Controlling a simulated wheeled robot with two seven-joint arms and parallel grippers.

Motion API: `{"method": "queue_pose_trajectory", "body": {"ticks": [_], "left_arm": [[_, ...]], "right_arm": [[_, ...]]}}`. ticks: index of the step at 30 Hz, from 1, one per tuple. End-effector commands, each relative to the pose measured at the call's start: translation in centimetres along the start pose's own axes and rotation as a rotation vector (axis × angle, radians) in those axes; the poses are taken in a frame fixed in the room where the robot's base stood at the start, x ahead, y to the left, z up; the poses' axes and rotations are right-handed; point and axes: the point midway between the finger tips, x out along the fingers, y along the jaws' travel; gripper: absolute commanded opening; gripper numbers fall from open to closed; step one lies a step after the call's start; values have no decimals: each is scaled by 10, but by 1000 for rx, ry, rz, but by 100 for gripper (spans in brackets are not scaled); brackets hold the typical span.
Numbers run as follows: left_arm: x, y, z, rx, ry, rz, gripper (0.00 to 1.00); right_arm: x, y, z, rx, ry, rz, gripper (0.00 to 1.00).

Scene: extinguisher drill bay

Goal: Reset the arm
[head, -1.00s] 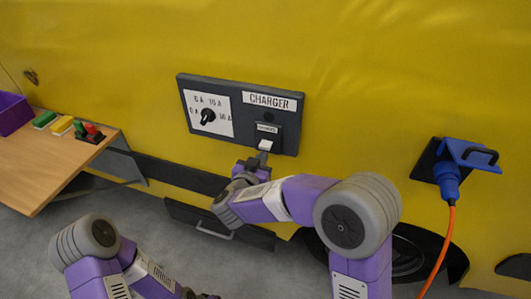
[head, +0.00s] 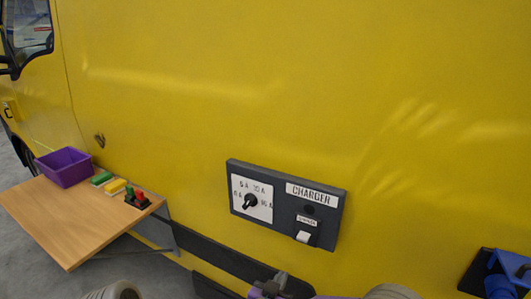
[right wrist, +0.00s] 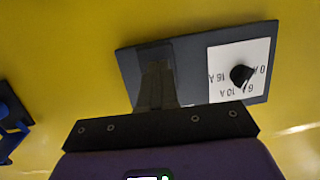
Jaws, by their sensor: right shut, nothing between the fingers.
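The dark charger panel (head: 325,218) is on the yellow van's side in the head view. It carries a white dial plate with a black knob (head: 250,201) at left and a "CHARGER" label. A white switch (head: 303,237) sits low on its right half under a small label. My right gripper (head: 281,278) is below and left of the switch, apart from it in the picture, shut and empty. In the right wrist view, its closed fingers (right wrist: 157,85) overlap the panel, which appears upside down, and hide the switch area. My left gripper is out of view.
A wooden shelf (head: 70,222) at left holds a purple bin (head: 64,166), a green block (head: 101,178), a yellow block (head: 116,187) and a red-green switch unit (head: 137,198). A blue plug fitting (head: 492,272) is at lower right. A dark rail runs below the panel.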

Motion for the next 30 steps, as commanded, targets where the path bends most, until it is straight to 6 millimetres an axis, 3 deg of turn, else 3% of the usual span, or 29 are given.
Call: {"method": "queue_pose_trajectory", "body": {"ticks": [3, 7, 10, 12, 15, 18, 21, 24, 30], "left_arm": [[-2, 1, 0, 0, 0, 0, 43], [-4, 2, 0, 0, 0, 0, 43], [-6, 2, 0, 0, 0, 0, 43], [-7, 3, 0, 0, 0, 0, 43], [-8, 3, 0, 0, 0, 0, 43], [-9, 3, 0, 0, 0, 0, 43], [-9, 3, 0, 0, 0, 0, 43], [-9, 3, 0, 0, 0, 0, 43], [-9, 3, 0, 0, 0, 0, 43]], "right_arm": [[42, 10, 65, -19, -153, -106, 0], [60, 32, 159, -19, -423, -235, 0], [46, 57, 230, -6, -669, -308, 0], [26, 77, 272, 9, -841, -343, 0], [-11, 103, 316, 32, -1060, -377, 0], [-44, 122, 343, 49, -1226, -397, 0], [-66, 133, 356, 59, -1326, -408, 0], [-76, 138, 360, 62, -1368, -414, 0], [-77, 138, 361, 61, -1373, -416, 0]]}}
